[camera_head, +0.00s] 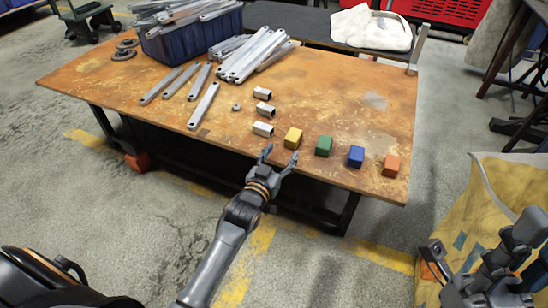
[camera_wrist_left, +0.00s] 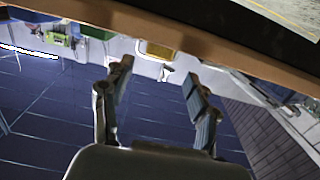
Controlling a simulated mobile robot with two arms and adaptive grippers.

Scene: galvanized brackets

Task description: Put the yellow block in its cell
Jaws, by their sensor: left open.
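The yellow block (camera_head: 293,138) stands on the brown worktable near its front edge, at the left end of a row of coloured blocks. My left gripper (camera_head: 279,155) is open and empty at the front edge, just in front of the block. In the left wrist view the picture looks upside down, and the yellow block (camera_wrist_left: 160,51) shows ahead between the spread fingers (camera_wrist_left: 157,98), apart from them. My right gripper (camera_head: 438,262) is at the lower right, clear of the table; its jaw state is unclear. I cannot make out a cell for the block.
A green block (camera_head: 323,146), a blue block (camera_head: 356,156) and an orange block (camera_head: 391,166) stand to the right. Short metal tubes (camera_head: 263,129) lie close left. Flat metal bars (camera_head: 203,106) and a blue crate (camera_head: 190,40) are farther back. The table's right middle is clear.

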